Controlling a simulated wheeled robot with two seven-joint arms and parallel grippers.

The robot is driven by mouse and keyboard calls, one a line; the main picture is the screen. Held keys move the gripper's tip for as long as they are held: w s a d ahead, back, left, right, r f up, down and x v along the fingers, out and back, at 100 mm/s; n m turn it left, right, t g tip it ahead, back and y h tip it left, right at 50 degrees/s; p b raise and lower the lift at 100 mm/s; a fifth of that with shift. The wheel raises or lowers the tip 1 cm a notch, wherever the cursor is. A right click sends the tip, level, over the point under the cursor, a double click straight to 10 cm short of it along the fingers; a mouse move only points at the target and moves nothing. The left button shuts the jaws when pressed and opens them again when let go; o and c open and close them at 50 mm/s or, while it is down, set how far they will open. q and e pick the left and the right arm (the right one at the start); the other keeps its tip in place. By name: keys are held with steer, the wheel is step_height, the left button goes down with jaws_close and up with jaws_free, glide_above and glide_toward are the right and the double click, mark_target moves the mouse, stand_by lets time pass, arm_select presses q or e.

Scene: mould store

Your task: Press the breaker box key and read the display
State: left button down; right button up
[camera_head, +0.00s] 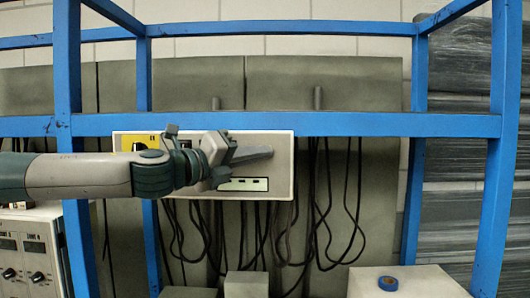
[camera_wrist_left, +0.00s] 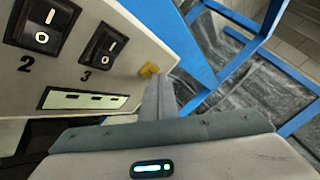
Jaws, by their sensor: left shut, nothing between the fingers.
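My right gripper is out of view.
Dark cables (camera_head: 320,215) hang below. A control box (camera_head: 30,245) stands at lower left. A blue tape roll (camera_head: 388,283) lies on a pale box (camera_head: 425,280). Wrapped stacks (camera_head: 455,160) stand at right.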

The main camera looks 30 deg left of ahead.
arm_select(q)
steer(key=shift+w+a, duration=0.1)
steer(key=shift+w, duration=0.1)
stand_by(0.3)
steer(key=shift+s, duration=0.15)
steer(key=shift+s+d, duration=0.4)
steer(key=shift+s, duration=0.1)
steer(key=shift+s, duration=0.1)
stand_by(0.4)
steer(key=s+d, duration=0.1)
steer(key=s, duration=0.1)
steer(key=s+d+b, duration=0.1)
steer(key=s, duration=0.1)
steer(key=shift+d, duration=0.3)
stand_by(0.9)
